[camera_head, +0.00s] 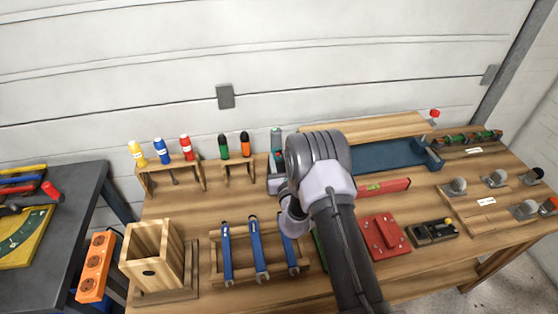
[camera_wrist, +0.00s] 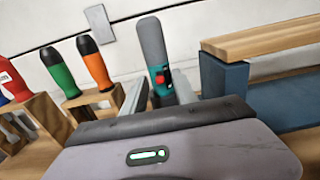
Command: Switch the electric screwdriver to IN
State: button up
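The electric screwdriver (camera_wrist: 152,45) stands upright with a grey grip and a teal body. A red button (camera_wrist: 157,79) and a dark patch show on its side facing the wrist camera; I cannot read any IN marking. My gripper (camera_wrist: 158,95) is open, with one grey finger on each side of the screwdriver in the wrist view. I cannot tell whether either finger touches it. The screwdriver's lower part is hidden behind my gripper's body.
Green (camera_head: 223,146) and orange (camera_head: 244,143) handled screwdrivers stand in a wooden rack to the left. A blue vise (camera_head: 385,156) with a wooden board behind it is to the right. A wrench rack (camera_head: 215,258) and red level (camera_head: 384,187) lie nearer the front.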

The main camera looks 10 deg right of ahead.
jog(key=shift+w, duration=0.25)
jog(key=shift+c, duration=0.4)
grip_shut()
dwell(0.9)
